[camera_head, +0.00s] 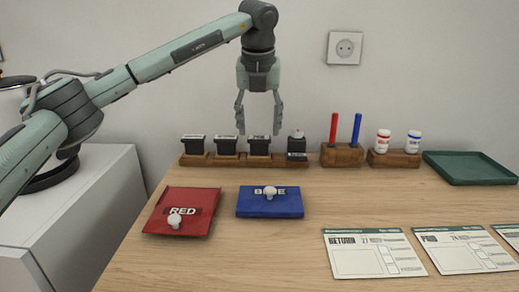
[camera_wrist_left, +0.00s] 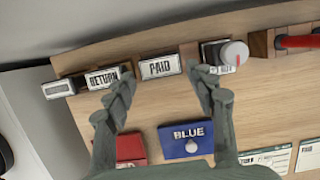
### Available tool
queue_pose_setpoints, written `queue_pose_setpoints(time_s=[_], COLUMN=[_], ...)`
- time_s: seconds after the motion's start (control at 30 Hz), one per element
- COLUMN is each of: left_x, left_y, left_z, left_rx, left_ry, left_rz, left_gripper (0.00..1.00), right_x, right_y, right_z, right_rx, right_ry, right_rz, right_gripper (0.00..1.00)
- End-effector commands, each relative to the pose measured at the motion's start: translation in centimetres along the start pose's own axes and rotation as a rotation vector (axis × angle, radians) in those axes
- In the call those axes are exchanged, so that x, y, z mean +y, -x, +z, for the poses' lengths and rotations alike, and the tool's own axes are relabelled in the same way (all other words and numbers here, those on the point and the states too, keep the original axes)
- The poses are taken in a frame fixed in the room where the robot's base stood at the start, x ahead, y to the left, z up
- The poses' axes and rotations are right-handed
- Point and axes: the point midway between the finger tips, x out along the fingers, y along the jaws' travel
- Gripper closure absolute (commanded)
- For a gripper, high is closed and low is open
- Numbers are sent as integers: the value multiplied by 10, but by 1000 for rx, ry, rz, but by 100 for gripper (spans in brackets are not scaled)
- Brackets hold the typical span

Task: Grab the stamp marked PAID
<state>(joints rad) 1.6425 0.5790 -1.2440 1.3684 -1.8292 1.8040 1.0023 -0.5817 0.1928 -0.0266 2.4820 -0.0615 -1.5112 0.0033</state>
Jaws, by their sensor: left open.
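The PAID stamp (camera_head: 259,145) is the third from the left in the row of black stamps at the back of the counter. In the left wrist view its white PAID label (camera_wrist_left: 160,67) is readable. My left gripper (camera_head: 259,118) points down above it, open and empty. In the left wrist view the fingers of my left gripper (camera_wrist_left: 162,82) are spread, one toward each side of the PAID label. The stamp looks upright in its wooden holder. My right gripper is not in view.
The RETURN stamp (camera_wrist_left: 102,78) stands left of PAID, another stamp (camera_head: 193,144) beyond it. A grey-knobbed stamp (camera_head: 297,146) is close on the right. Red (camera_head: 182,211) and blue (camera_head: 270,203) pads lie in front. Pens, bottles and a green tray (camera_head: 470,167) are farther right.

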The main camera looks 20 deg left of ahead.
Motion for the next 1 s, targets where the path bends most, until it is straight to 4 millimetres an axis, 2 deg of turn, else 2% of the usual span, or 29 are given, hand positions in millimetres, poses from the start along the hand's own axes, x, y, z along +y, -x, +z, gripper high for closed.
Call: queue_pose_setpoints(time_s=[0.13, 0.37, 0.4, 0.67, 0.87, 1.0], left_x=[0, 0, 0, 0, 0, 0], left_y=[-23, -28, -28, -28, -27, -17], left_z=[0, 0, 0, 0, 1, 4], left_rx=[1, -1, -1, -1, -1, -3], left_ry=[1, 1, 1, 1, 1, 2], left_rz=[1, -1, -1, 0, -1, -1], left_gripper=[45, 45, 46, 78, 79, 79], right_x=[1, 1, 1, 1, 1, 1], right_y=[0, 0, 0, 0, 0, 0], right_z=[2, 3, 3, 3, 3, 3], right_rx=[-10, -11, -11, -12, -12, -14], right_ry=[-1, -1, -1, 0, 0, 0], right_rz=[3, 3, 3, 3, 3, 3], right_gripper=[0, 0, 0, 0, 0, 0])
